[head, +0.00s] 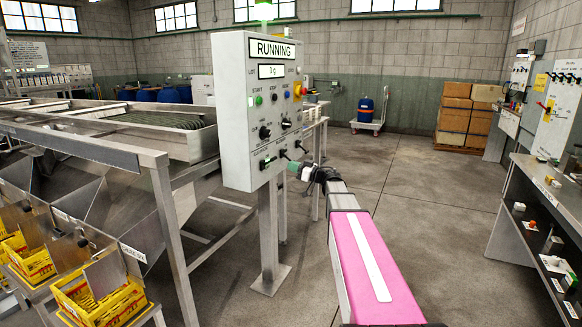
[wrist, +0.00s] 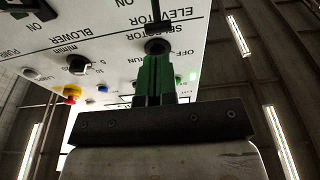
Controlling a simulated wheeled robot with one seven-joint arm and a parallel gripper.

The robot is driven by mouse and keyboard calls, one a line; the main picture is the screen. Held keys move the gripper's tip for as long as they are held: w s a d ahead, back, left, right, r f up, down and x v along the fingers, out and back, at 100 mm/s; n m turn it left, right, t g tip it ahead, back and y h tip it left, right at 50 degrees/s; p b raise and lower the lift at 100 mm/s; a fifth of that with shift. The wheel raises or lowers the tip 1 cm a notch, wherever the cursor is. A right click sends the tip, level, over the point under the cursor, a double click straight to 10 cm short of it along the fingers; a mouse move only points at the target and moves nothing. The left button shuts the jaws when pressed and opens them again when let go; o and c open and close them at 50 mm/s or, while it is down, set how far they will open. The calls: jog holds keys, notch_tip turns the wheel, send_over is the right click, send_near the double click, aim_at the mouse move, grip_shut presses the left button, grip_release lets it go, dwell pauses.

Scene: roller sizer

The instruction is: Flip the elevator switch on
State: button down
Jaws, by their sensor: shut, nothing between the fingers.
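The grey control panel (head: 243,110) stands upright on a post and shows "RUNNING" at its top. In the wrist view the panel is upside down. There, a black lever (wrist: 163,13) stands beside the ELEVATOR label (wrist: 166,18), cut by the top edge; I cannot tell its setting. The round selector knob (wrist: 157,46) is just past my fingertips. My gripper (wrist: 156,60) has green fingers that are shut together and empty. In the head view my gripper (head: 292,167) is close to the panel's lower right edge; I cannot tell whether it touches.
Other knobs, including a speed knob (wrist: 79,65), and a red-and-yellow stop button (head: 300,90) are on the panel. A metal sizer frame (head: 160,160) is at left, with yellow crates (head: 100,305). A workbench (head: 540,200) is at right. The floor between is open.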

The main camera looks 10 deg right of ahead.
jog(key=r+v, duration=0.1)
jog(key=v, duration=0.7)
jog(key=shift+d, duration=0.2)
jog(key=shift+s+r, duration=0.1)
